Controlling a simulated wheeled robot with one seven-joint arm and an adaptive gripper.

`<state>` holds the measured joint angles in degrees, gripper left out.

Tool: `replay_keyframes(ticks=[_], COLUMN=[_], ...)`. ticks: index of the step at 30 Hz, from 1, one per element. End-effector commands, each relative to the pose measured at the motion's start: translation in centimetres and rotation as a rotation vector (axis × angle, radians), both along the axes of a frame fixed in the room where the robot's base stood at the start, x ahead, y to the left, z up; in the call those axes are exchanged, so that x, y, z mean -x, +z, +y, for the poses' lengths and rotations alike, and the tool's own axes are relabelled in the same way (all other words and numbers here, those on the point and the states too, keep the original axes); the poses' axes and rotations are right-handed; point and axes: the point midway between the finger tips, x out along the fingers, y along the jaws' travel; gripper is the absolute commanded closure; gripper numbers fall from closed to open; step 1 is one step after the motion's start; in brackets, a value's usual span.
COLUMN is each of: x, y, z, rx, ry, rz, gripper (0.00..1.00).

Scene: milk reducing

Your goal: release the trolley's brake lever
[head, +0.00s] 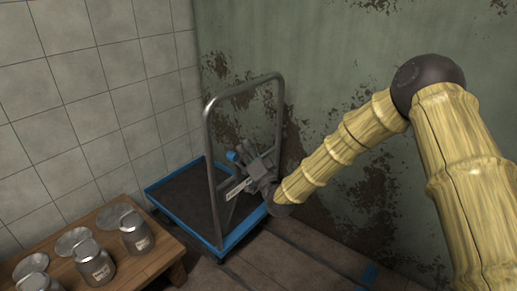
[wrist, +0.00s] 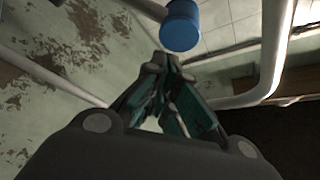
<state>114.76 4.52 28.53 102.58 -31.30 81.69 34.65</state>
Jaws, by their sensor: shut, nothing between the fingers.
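The trolley (head: 219,241) has a blue-edged dark platform and a tall grey tube handle (head: 209,135). The brake lever's blue grip (head: 232,156) shows in the head view just left of my gripper (head: 248,163), inside the handle frame. In the wrist view the blue grip (wrist: 180,27) sits just beyond the tips of my gripper (wrist: 168,62), on a grey rod running up and left. My gripper is shut and empty. I cannot tell whether its tips touch the grip. The lever's lower end is hidden in the head view.
A wooden table (head: 150,262) with several metal cans, one labelled can (head: 95,264) among them, stands at front left. A tiled wall (head: 90,100) is on the left, and a peeling green wall (head: 330,60) stands behind the trolley. The handle tubes are close around my gripper.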

Motion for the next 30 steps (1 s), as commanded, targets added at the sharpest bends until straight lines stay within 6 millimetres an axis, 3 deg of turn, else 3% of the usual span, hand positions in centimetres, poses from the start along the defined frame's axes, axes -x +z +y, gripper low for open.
replay_keyframes(ticks=[11, 30], x=[1.3, 1.4], y=[-0.5, -0.3], z=[0.9, 0.9], rx=[0.071, 0.078], ry=[0.000, 0.002], rz=[-0.105, -0.114], gripper=[1.00, 1.00])
